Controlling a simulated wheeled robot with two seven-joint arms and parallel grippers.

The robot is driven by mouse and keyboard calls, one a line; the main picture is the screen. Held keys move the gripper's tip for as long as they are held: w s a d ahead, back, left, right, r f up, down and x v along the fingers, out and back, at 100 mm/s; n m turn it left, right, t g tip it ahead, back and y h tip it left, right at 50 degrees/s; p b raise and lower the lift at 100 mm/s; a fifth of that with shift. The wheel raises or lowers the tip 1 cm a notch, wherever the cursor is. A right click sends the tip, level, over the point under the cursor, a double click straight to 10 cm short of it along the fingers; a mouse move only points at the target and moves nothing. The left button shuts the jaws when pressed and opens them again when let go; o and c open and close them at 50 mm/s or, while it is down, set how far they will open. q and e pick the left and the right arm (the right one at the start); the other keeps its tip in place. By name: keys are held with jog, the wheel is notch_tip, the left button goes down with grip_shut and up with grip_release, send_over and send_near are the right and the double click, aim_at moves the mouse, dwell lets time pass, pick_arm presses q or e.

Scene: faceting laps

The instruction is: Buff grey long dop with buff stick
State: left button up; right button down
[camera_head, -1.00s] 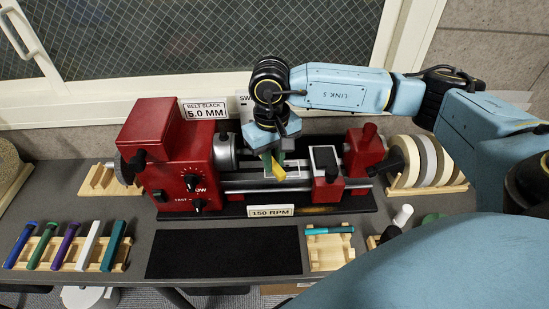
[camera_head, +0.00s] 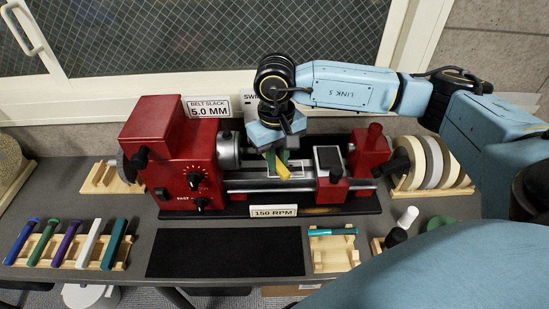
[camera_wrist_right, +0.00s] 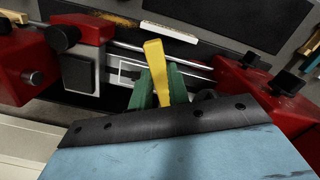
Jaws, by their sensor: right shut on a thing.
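My right gripper (camera_head: 280,163) has green fingers and hangs over the middle of the red lathe (camera_head: 185,165). It is shut on a yellow stick (camera_head: 284,172), likely the buff stick, which slants down toward the lathe's front. In the right wrist view the yellow stick (camera_wrist_right: 155,65) sticks out from between the green fingers (camera_wrist_right: 157,88). The grey chuck (camera_head: 228,150) is left of the gripper, apart from the stick. I cannot make out a grey long dop for certain; the gripper hides part of the lathe bed. My left gripper is not in view.
A wooden rack (camera_head: 48,262) with several coloured sticks stands at the front left. A black mat (camera_head: 225,248) lies in front of the lathe. A wooden stand (camera_head: 333,262) holds a teal stick. Upright discs (camera_head: 432,165) stand at the right. A wall and window are close behind.

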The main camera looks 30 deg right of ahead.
jog(key=shift+d, duration=0.1)
dwell(0.3)
jog(key=shift+s+d+f+b, duration=0.1)
jog(key=shift+s+d+b, duration=0.2)
jog(key=shift+d, duration=0.05)
jog(key=shift+a, duration=0.15)
jog(key=shift+w+a, duration=0.25)
jog(key=shift+a, duration=0.05)
dwell(0.3)
jog(key=shift+w+a+b, duration=0.15)
jog(key=shift+b, duration=0.25)
jog(key=shift+w+a, duration=0.1)
jog(key=shift+a, duration=0.2)
jog(key=shift+d, duration=0.15)
